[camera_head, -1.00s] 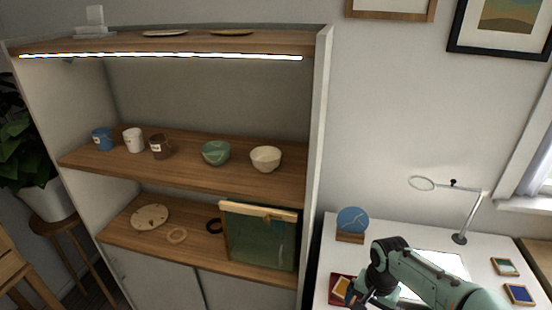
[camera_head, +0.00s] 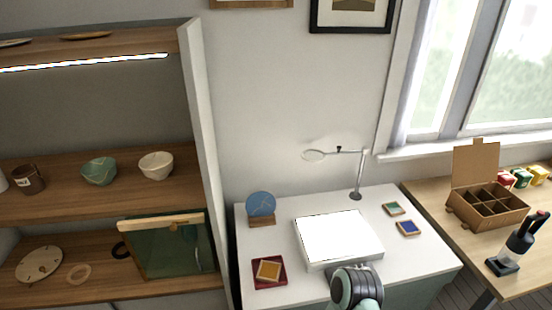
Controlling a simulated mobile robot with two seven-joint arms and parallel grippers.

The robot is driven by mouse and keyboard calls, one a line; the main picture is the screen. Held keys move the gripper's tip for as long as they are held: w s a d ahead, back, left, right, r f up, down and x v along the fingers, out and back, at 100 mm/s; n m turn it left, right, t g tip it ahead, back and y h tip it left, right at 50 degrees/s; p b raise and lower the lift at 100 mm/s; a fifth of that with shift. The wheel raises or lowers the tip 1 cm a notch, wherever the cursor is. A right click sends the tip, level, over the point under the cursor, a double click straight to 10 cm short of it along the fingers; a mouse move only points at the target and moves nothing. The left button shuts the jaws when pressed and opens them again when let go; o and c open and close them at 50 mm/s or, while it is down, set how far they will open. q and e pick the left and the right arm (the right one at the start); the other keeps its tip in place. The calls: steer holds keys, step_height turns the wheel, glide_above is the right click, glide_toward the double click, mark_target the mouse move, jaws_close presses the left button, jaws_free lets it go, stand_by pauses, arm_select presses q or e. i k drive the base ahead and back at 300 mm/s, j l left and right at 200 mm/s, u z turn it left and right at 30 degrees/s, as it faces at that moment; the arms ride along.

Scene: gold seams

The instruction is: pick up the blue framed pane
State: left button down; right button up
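The blue framed pane (camera_head: 409,228) lies flat on the right part of the white desk, a small blue square in a light wooden frame. A green framed pane (camera_head: 393,208) lies just behind it. An amber framed pane (camera_head: 268,270) lies on a dark red tray (camera_head: 280,284) at the desk's left front. A teal and dark joint of my own arm shows at the bottom edge, in front of the light panel. Neither of my grippers shows.
The lit white panel (camera_head: 339,238) stands mid-desk. A magnifier lamp (camera_head: 356,195) stands behind it, and a blue disc (camera_head: 261,204) on a wooden stand is at left. On the right wooden table are an open compartment box (camera_head: 465,211) and a dark tool holder (camera_head: 521,239).

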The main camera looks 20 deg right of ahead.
mark_target(408, 229)
steer(key=z, duration=2)
steer(key=l+u, duration=0.15)
steer(key=u, duration=0.8)
steer(key=l+u, duration=0.45)
steer(key=k+l+u, duration=0.15)
steer(key=l+u, duration=0.3)
steer(key=l, duration=0.05)
